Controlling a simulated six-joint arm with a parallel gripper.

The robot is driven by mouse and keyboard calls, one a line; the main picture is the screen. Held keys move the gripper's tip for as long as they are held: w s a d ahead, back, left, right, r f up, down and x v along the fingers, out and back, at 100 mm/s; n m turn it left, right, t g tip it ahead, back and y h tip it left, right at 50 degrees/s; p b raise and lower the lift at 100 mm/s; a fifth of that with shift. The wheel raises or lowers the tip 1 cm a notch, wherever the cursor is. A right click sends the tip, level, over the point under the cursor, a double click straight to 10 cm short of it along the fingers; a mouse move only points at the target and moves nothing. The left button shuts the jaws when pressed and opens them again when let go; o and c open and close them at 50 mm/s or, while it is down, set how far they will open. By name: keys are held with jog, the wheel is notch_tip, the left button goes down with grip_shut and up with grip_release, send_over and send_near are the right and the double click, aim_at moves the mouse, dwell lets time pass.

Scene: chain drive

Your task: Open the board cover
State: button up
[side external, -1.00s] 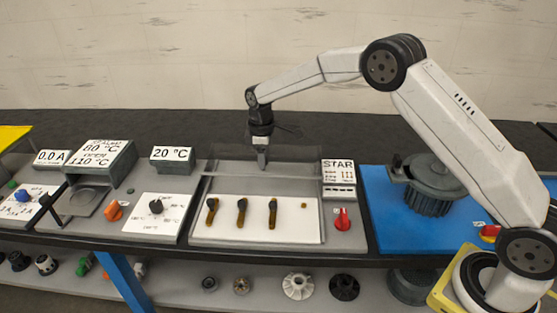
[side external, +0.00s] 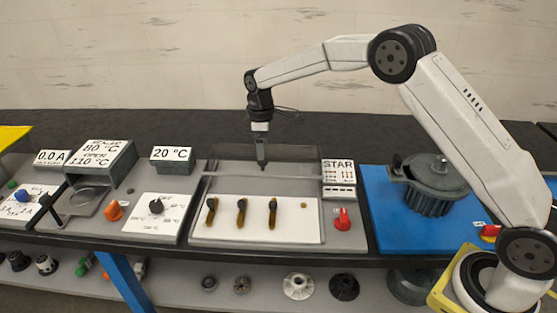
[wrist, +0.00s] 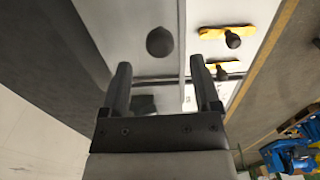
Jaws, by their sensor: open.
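The board (side external: 257,233) is a white panel in a grey frame, with several black-and-brass switch parts (side external: 242,212) on it. A see-through grey panel, seemingly the cover (side external: 222,155), stands behind the board, with a pale bar (side external: 225,175) along its lower edge. How far the cover is tilted is hard to tell. My gripper (side external: 262,167) points down at that bar, near its middle; contact cannot be told. In the wrist view my gripper (wrist: 162,85) has its two fingers wide apart, with nothing clearly held between them. A dark round knob (wrist: 160,41) shows just beyond them.
A sign block (side external: 338,172) and a red knob (side external: 342,219) sit right of the board. A motor (side external: 432,185) stands on a blue plate farther right. A 20 °C display (side external: 172,154) and a dial (side external: 156,206) are left. Loose parts (side external: 298,286) lie on the shelf below.

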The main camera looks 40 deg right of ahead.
jog(key=shift+r, duration=2.05)
jog(key=shift+s, duration=0.15)
jog(key=shift+s+d+m, duration=0.1)
jog(key=shift+s+m, duration=0.2)
jog(key=shift+s, duration=0.3)
jog(key=s+d+f+m+t, duration=0.1)
jog(key=s+m, duration=0.3)
jog(key=s, duration=1)
jog(key=s+d+f+m+t, duration=0.1)
jog(key=s+f+m, duration=0.2)
jog(key=s, duration=1.1)
jog(key=shift+f+m+t, duration=0.3)
jog(key=shift+m, duration=0.4)
